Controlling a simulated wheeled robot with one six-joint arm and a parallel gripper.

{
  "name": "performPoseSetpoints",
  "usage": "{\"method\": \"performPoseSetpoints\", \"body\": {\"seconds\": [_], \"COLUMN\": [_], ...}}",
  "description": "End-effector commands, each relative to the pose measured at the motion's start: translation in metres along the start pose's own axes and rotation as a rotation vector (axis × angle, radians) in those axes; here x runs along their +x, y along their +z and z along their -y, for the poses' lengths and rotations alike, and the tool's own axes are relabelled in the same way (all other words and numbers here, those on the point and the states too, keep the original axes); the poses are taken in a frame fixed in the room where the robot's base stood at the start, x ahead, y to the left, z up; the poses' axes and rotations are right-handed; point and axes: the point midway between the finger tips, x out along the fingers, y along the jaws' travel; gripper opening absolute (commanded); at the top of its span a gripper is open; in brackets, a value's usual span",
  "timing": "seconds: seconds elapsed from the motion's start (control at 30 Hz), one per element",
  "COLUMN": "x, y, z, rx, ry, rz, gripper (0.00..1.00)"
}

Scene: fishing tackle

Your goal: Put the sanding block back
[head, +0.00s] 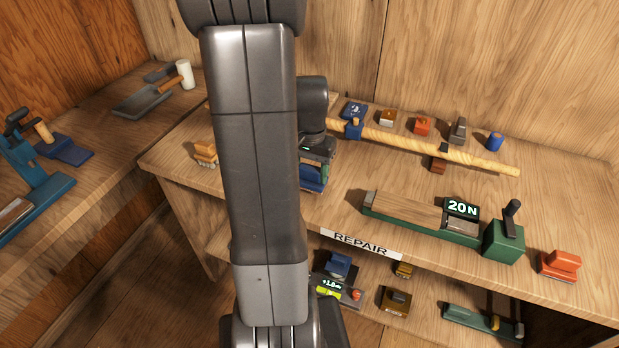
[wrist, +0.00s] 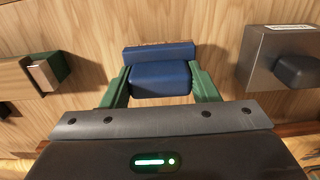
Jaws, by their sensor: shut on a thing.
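My gripper (head: 316,160) is over the left part of the workbench (head: 335,215), partly hidden by my arm in the head view. In the wrist view its green fingers (wrist: 160,88) are shut on the sides of a blue block (wrist: 160,78), which has a wider, flat blue part beyond it. The blue block also shows in the head view (head: 313,178), just under the fingers. It looks like the sanding block, but no label on it can be read. I cannot tell whether it touches the bench top.
A wooden rod (head: 430,146) lies along the back, with several small blocks behind it. A green clamp fixture (head: 420,218) with a "20 N" display stands to the right. An orange block (head: 205,152) sits left of my arm. A lower shelf holds more tools.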

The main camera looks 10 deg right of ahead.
Motion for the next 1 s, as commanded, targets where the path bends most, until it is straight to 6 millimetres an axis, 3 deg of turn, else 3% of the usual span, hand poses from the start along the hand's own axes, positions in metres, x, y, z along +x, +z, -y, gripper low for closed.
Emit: {"method": "performPoseSetpoints", "body": {"seconds": [0.2, 0.6, 0.63, 0.7, 1.0], "x": [0.026, 0.032, 0.031, 0.031, 0.028], "y": [0.0, 0.0, 0.0, 0.0, 0.0], "z": [0.0, 0.0, 0.0, 0.0, 0.0], "rx": [0.0, 0.001, 0.001, 0.001, 0.001], "ry": [0.001, 0.0, 0.0, 0.0, 0.0], "rz": [0.002, 0.001, 0.001, 0.001, 0.001], "gripper": [0.33, 0.33, 0.6, 0.74, 0.76]}}
